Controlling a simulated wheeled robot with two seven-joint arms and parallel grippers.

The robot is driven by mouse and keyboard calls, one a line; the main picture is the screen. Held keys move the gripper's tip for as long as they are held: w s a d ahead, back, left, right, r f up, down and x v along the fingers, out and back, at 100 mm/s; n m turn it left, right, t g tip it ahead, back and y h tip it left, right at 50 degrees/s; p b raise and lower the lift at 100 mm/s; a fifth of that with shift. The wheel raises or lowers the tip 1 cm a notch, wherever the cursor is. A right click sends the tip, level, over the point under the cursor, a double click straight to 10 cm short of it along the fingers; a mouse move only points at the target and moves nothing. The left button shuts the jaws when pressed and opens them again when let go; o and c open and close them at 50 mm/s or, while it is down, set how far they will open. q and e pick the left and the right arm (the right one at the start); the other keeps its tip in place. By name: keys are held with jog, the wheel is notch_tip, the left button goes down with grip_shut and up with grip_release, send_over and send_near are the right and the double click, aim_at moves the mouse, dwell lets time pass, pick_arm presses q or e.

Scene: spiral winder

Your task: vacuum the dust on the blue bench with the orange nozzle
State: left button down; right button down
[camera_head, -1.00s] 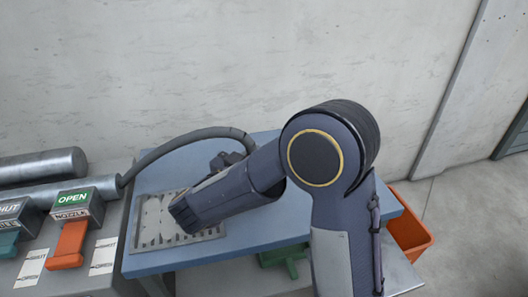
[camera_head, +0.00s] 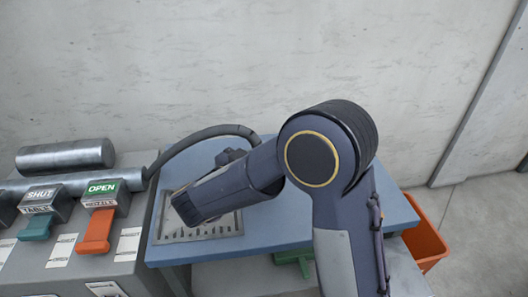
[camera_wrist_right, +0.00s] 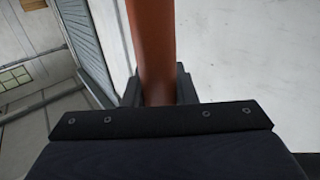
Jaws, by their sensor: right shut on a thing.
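The blue bench (camera_head: 285,225) stands against the wall, with a slotted metal grate (camera_head: 222,229) set in its left part. My right arm reaches over the bench and hides part of it and of the grate. I cannot make out dust on the bench. In the right wrist view, my right gripper (camera_wrist_right: 157,90) is shut on an orange tube, which I take for the nozzle (camera_wrist_right: 152,45). The nozzle and gripper tips are hidden behind my arm in the head view. A grey hose (camera_head: 190,140) arches from the left and passes behind my arm. My left gripper is not in view.
On the left, a grey unit carries an orange lever (camera_head: 96,232) labelled NOZZLE under an OPEN sign, and a teal lever (camera_head: 38,226) labelled TABLE under a SHUT sign. An orange bin (camera_head: 427,245) stands right of the bench. Bare floor lies farther right.

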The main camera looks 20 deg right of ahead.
jog(key=shift+r+p, duration=1)
jog(key=shift+r, duration=0.4)
